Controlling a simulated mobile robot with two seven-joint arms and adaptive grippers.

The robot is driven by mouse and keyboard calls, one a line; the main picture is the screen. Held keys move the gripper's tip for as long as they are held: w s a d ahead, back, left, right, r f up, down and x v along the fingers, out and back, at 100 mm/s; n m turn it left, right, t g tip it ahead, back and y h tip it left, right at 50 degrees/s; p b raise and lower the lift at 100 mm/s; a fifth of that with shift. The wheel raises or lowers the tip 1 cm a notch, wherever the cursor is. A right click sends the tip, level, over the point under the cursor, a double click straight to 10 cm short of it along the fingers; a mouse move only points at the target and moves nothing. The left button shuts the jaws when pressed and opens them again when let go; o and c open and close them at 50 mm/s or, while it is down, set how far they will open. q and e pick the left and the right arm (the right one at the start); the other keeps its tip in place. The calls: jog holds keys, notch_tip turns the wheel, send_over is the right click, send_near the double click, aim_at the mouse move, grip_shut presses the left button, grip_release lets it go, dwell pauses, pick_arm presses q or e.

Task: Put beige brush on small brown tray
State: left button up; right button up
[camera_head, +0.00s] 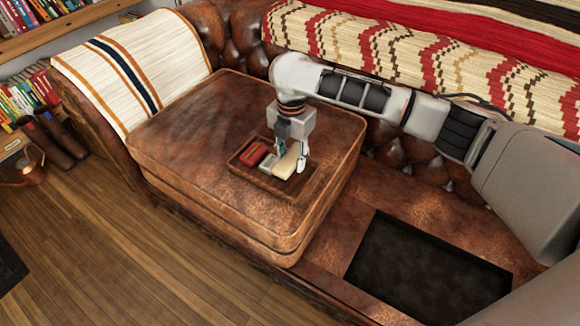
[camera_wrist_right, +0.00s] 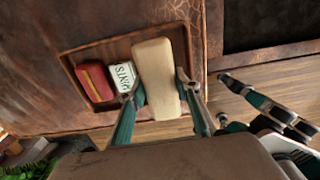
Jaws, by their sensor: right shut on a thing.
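The beige brush (camera_head: 287,163) shows as a pale oblong block between the fingers of my right gripper (camera_head: 290,160). In the right wrist view the brush (camera_wrist_right: 157,76) lies lengthwise between the two fingers (camera_wrist_right: 158,88), which are shut on it. It is over the right part of the small brown tray (camera_head: 266,182), inside its outline; I cannot tell whether it touches the tray floor. The tray's rim also shows in the right wrist view (camera_wrist_right: 100,48). Another gripper, apparently my left (camera_wrist_right: 222,98), shows at the right there, its fingers apart and empty.
A red block (camera_wrist_right: 95,83) and a pale mints tin (camera_wrist_right: 122,75) lie in the tray left of the brush. The tray rests on a brown leather cushion (camera_head: 190,120) with bare room around it. A dark recessed panel (camera_head: 425,270) is at the lower right.

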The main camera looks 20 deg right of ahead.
jog(key=f, duration=0.2)
jog(key=f+b, duration=0.1)
jog(key=shift+s+f, duration=0.2)
jog(key=shift+f, duration=0.15)
jog(key=shift+w+f, duration=0.15)
jog(key=shift+f, duration=0.1)
jog(key=shift+c, duration=0.4)
jog(key=shift+r, duration=0.15)
jog(key=o, duration=1.2)
jog(key=shift+f, duration=0.2)
jog(key=shift+c, duration=0.2)
pick_arm(q)
jog(key=shift+w+d+r, duration=0.15)
jog(key=shift+w+d, duration=0.05)
jog(key=shift+d, duration=0.55)
